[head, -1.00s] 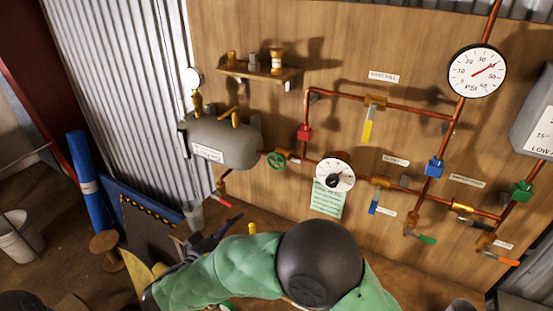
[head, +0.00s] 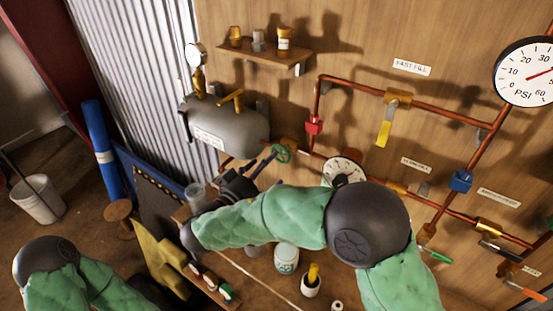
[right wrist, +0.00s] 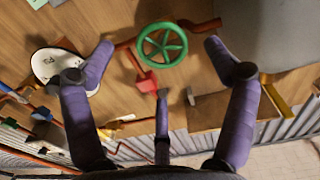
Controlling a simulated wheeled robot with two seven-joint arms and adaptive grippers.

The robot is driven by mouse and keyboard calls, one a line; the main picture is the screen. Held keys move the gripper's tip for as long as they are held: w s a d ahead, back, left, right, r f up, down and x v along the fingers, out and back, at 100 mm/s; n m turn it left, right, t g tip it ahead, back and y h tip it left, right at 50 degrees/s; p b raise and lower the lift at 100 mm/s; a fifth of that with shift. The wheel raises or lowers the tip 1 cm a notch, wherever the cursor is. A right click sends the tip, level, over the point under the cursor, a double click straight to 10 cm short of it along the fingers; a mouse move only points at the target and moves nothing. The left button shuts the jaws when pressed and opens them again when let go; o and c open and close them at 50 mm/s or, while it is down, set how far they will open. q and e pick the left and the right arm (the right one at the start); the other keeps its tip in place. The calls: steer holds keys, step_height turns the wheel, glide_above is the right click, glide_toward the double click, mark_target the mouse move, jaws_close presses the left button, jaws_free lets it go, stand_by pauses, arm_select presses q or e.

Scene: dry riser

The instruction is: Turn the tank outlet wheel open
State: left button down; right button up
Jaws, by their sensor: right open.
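The tank outlet wheel is a small green spoked handwheel (head: 282,153) on the copper pipe just right of the grey tank (head: 235,127). In the right wrist view the wheel (right wrist: 162,45) faces the camera, with its spokes and rim clear. My right gripper (head: 262,166) is open and close to the wheel in the head view, its dark fingers reaching toward it from the lower left. In the right wrist view its spread purple fingers (right wrist: 160,58) stand on either side of the wheel, apart from the rim, with a third finger below. My left gripper is out of view.
A white dial gauge (head: 343,170) sits right of the wheel, partly behind my right arm. A red fitting (head: 314,126) and copper pipes are nearby. A shelf (head: 262,65) with small jars hangs above the tank. Below is a bench with a jar (head: 286,258) and pots.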

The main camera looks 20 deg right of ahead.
mark_target(280, 157)
steer(key=shift+x, duration=2.15)
steer(key=c, duration=1.1)
